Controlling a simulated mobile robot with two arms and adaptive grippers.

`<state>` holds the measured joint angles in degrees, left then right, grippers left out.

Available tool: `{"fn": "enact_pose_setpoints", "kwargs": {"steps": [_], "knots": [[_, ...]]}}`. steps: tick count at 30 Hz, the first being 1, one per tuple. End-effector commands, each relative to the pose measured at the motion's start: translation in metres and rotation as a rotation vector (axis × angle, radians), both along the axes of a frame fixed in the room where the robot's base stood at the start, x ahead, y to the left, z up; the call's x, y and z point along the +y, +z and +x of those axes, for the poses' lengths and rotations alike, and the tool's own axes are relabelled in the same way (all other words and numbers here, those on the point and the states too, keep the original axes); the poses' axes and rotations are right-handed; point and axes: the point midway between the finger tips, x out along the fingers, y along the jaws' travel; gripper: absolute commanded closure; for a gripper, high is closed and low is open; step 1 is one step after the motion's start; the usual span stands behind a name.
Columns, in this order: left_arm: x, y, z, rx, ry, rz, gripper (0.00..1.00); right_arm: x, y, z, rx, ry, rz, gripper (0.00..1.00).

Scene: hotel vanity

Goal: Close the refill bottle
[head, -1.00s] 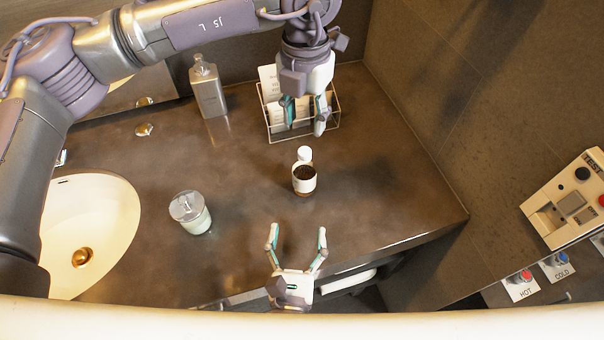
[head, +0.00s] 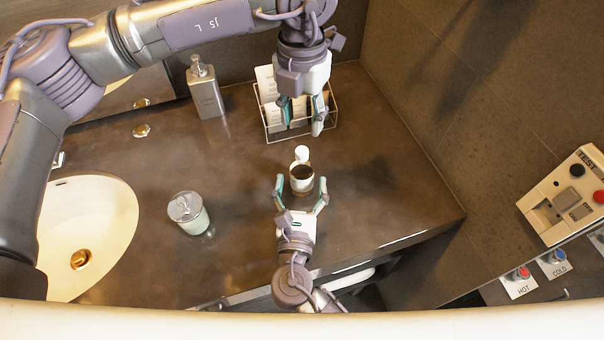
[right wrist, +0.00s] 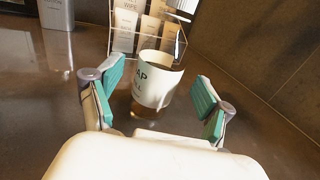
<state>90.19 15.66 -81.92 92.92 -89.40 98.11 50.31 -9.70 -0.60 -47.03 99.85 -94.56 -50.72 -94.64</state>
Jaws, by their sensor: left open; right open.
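The refill bottle (head: 302,184) stands upright on the counter, with a white label and a dark, open top. Its label also shows in the right wrist view (right wrist: 156,84). A small white piece, which looks like its cap (head: 301,153), is just behind it in the head view; the bottle hides it in the right wrist view. My right gripper (head: 301,181) is open, with one fingertip on each side of the bottle and gaps showing. My left gripper (head: 302,126) is open and empty, pointing down above and behind the bottle, in front of the wire rack.
A wire rack (head: 273,138) with cards or packets stands at the back. A grey pump bottle (head: 207,98) is at back left. A lidded glass jar (head: 189,213) stands left of the refill bottle, near the sink (head: 110,225). The counter to the right is clear.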

Motion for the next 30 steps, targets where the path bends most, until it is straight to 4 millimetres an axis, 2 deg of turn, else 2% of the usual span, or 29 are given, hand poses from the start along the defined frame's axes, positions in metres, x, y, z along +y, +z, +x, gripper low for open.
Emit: {"fn": "enact_pose_setpoints", "kwargs": {"steps": [1, 6, 17, 20, 30], "knots": [[0.0, 0.0, 0.0, 0.0, 0.0, 0.0, 0.54, 0.0, 0.0, 0.008, -0.001, 0.0, 0.0, 0.21], [0.0, 0.0, 0.0, 0.0, 0.0, 0.0, 0.54, -0.002, 0.0, 0.023, 0.0, 0.0, 0.0, 0.21], [0.0, 0.0, 0.0, 0.0, 0.0, 0.0, 0.54, -0.002, 0.0, 0.026, 0.001, 0.001, -0.001, 0.21], [0.0, 0.0, 0.0, 0.0, 0.0, 0.0, 0.54, -0.002, 0.0, 0.026, 0.001, 0.001, 0.0, 0.34], [0.0, 0.0, 0.0, 0.0, 0.0, 0.0, 0.54, -0.002, 0.0, 0.026, 0.001, 0.001, 0.0, 0.91]]}}
